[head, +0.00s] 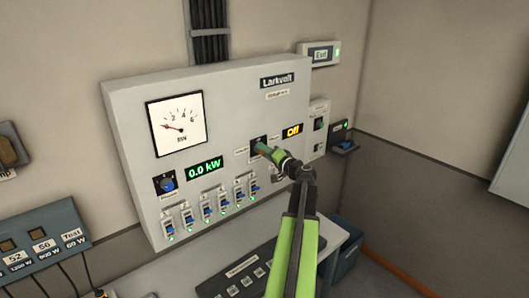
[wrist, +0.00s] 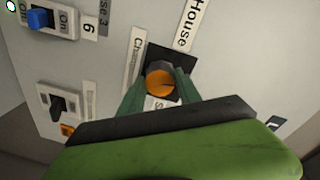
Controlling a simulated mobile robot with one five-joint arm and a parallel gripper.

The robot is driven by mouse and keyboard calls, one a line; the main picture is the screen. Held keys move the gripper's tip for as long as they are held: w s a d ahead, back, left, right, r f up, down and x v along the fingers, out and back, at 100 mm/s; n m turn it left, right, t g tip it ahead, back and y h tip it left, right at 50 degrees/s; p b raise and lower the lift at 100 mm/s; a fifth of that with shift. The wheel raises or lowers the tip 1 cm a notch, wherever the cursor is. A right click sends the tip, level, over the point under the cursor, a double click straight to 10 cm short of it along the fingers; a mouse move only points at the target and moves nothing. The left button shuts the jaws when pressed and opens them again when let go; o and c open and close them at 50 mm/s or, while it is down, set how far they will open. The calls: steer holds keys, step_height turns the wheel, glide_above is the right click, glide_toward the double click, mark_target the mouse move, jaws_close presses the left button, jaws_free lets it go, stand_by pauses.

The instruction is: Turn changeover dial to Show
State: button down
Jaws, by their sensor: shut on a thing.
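The changeover dial (wrist: 160,84) is an orange round knob on a black square plate in the wrist view. My gripper (wrist: 160,92) is shut on it, with one green finger on each side. A "House" label (wrist: 188,25) stands beyond the plate, and a label starting "Chang" (wrist: 134,55) runs along its left side. A label starting with "S" (wrist: 152,104) is mostly hidden by my gripper. In the head view my gripper (head: 262,147) covers the knob on the grey Larkvolt panel (head: 125,115). I cannot tell which way the dial points.
An amber "Off" display (head: 292,131) sits right of the dial. Several blue switches (head: 207,211) line the panel's lower edge.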

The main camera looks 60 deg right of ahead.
steer(key=shift+d+r+m+y, duration=0.1)
steer(key=shift+m+y, duration=0.25)
steer(key=shift+m, duration=3.1)
steer(key=shift+m+y, duration=0.35)
steer(key=shift+m, duration=3.1)
steer(key=c, duration=0.8)
jaws_free()
steer(key=shift+c, duration=0.2)
steer(key=shift+s, duration=0.15)
